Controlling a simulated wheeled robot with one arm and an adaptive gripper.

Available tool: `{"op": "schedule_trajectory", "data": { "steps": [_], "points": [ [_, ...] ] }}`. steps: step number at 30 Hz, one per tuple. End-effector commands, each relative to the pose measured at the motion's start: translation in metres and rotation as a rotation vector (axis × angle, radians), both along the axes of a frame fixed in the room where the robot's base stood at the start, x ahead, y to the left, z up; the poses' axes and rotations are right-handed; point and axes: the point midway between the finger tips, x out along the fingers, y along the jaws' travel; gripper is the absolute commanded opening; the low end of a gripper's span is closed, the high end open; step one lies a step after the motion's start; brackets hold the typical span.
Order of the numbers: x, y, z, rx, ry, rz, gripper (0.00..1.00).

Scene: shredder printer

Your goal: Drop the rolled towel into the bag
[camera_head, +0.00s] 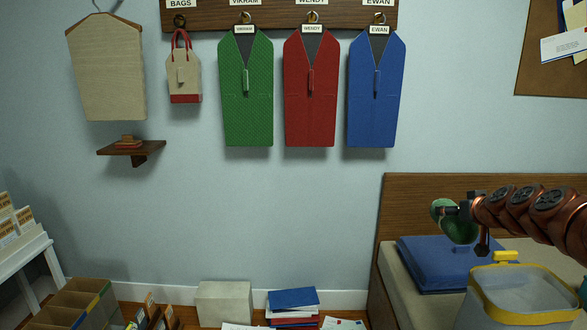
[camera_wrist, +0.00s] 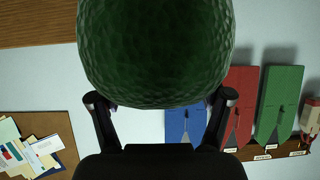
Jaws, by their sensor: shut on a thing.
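The rolled towel is green and textured; it (camera_wrist: 153,55) fills the upper middle of the wrist view between the two fingers. My gripper (camera_wrist: 158,103) is shut on it. In the head view the towel (camera_head: 458,224) shows at the end of my arm at the right, with my gripper (camera_head: 452,211) around its near part. A grey bag with a yellow rim (camera_head: 500,312) stands at the lower right of the head view, below and a little right of the towel. The towel is apart from the bag. The bag's inside is only partly visible, and its base is cut off.
A folded blue cloth (camera_head: 430,262) lies on a bench (camera_head: 388,268) left of the bag. A wooden backboard (camera_head: 405,196) stands behind it. Green, red and blue coats (camera_head: 375,105) hang on the wall. Boxes, books and papers lie on the floor at the lower left and middle.

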Motion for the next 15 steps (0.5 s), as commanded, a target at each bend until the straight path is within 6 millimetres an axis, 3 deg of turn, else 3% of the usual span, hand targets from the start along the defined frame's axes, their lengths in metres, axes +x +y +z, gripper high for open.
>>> {"op": "schedule_trajectory", "data": {
  "steps": [1, 9, 15],
  "points": [
    [-0.005, -0.021, -0.008, 0.002, -0.005, -0.008, 0.37],
    [-0.05, -0.113, -0.011, -0.001, -0.004, -0.011, 0.37],
    [-0.091, -0.164, -0.016, -0.001, -0.002, -0.012, 0.37]
  ]
}}
